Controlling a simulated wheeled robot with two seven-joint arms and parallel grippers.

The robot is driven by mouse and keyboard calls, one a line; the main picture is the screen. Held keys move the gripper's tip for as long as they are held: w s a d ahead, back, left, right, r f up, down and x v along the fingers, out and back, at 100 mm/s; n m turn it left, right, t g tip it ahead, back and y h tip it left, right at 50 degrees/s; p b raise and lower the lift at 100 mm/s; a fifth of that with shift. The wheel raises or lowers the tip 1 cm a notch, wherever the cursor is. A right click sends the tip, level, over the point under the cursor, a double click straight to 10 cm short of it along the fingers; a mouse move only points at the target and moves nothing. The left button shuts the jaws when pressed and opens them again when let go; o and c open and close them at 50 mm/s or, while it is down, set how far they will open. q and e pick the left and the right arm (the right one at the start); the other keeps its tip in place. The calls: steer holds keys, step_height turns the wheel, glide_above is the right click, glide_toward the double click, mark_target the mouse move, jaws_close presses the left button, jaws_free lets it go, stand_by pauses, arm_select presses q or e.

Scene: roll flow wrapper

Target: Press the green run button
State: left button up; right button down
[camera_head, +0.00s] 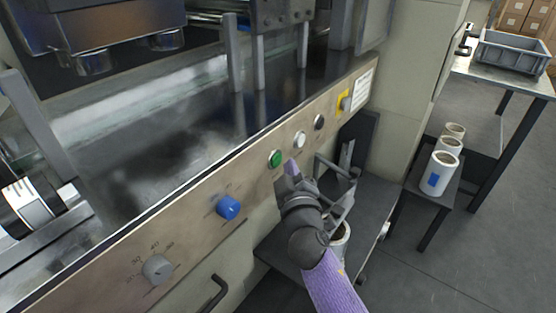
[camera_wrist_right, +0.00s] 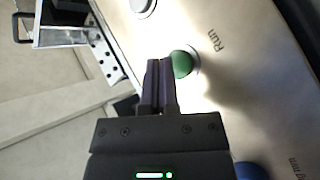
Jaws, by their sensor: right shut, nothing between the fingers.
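The green run button (camera_head: 275,159) sits on the machine's sloping front panel (camera_head: 190,221), between a blue knob (camera_head: 228,207) and a white button (camera_head: 299,139). My right gripper (camera_head: 291,168) is shut and empty, with its fingertips just right of the green button in the head view. In the right wrist view the shut fingers (camera_wrist_right: 159,64) point at the panel, and the green button (camera_wrist_right: 182,63) is right beside their tips, partly covered by them. The word "Run" is printed next to it. I cannot tell whether the fingers touch the button. My left gripper is not in view.
A black button (camera_head: 319,122) and a yellow-backed switch (camera_head: 345,103) lie further along the panel. A grey dial (camera_head: 157,269) is at the lower left. A side stand holds white rolls (camera_head: 439,172). A grey crate (camera_head: 512,53) stands on a table at the right.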

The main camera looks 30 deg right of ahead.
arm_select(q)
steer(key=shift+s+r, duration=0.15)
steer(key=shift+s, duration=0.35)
arm_select(e)
steer(key=shift+w, duration=0.1)
steer(key=shift+w+a, duration=0.2)
steer(key=shift+w, duration=0.1)
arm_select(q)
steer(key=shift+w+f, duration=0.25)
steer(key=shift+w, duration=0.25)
